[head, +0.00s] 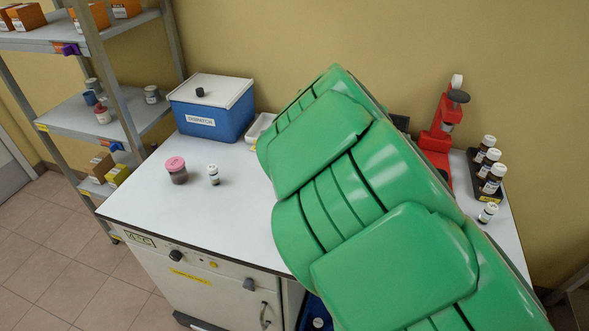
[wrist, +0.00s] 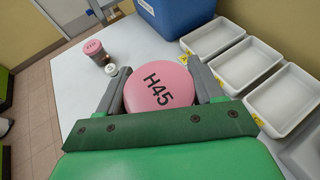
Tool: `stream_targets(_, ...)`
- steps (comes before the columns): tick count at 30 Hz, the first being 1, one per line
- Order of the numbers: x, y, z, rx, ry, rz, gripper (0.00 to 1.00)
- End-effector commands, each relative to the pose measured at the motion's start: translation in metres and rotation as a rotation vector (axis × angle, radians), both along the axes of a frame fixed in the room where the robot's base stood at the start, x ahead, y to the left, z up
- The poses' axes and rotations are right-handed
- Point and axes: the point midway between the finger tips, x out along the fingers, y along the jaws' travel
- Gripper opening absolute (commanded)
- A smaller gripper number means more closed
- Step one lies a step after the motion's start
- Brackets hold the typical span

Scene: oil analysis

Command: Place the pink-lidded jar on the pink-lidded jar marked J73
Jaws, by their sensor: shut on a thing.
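My gripper (wrist: 157,68) is shut on a pink-lidded jar (wrist: 160,86) marked H45, with one finger on each side of the lid. The lid faces the wrist camera and hides the jar's body. Another pink-lidded jar (head: 177,170) with a dark body stands upright on the white worktop (head: 225,215), at its left. It also shows in the wrist view (wrist: 94,47), ahead and to the left of the held jar and apart from it. The marking on its lid is too small to read surely. In the head view my green arm hides the gripper and the held jar.
A small white-capped bottle (head: 213,174) stands close to the right of the standing jar. A blue box (head: 212,112) is behind them. White trays (wrist: 248,68) line the right in the wrist view. A red device (head: 437,140) and dark bottles (head: 488,160) stand far right.

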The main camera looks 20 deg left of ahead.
Motion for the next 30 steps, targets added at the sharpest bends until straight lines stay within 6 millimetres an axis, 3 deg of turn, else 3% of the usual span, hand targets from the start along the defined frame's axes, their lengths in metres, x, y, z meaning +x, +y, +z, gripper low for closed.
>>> stream_targets(3, 0.006, -0.017, 0.004, 0.006, 0.000, 0.003, 0.31)
stream_targets(10, 0.009, -0.028, 0.003, 0.010, 0.001, 0.011, 0.31)
stream_targets(18, 0.009, -0.027, -0.029, 0.010, 0.004, 0.012, 0.31)
stream_targets(30, 0.009, -0.027, -0.057, 0.009, 0.002, 0.012, 0.31)
